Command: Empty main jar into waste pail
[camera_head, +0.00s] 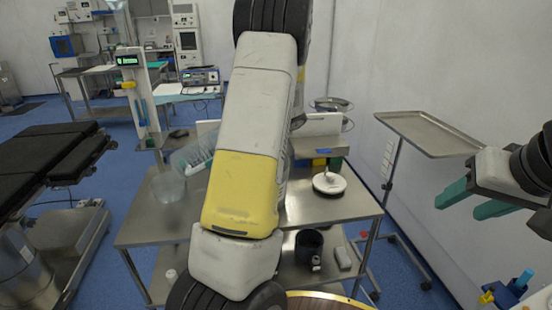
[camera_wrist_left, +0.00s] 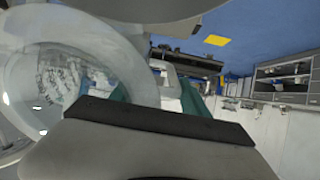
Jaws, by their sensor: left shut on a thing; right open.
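A clear jar (camera_head: 195,152) is tilted over the table's left part, its right side hidden behind my left arm. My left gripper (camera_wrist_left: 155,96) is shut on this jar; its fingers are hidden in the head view. In the left wrist view the jar (camera_wrist_left: 70,80) fills the left side, and pale content or refraction shows inside. A clear, open round container (camera_head: 167,187) stands on the table just below and left of the jar; I cannot tell for sure whether it is the waste pail. My right gripper (camera_head: 470,203) is open and empty at the far right, away from the table.
A white lid with a knob (camera_head: 329,184) lies on the steel table (camera_head: 335,208). A black pot (camera_head: 308,248) stands on the lower shelf. An empty steel tray stand (camera_head: 430,132) is at the right, and a black operating bed (camera_head: 45,165) at the left.

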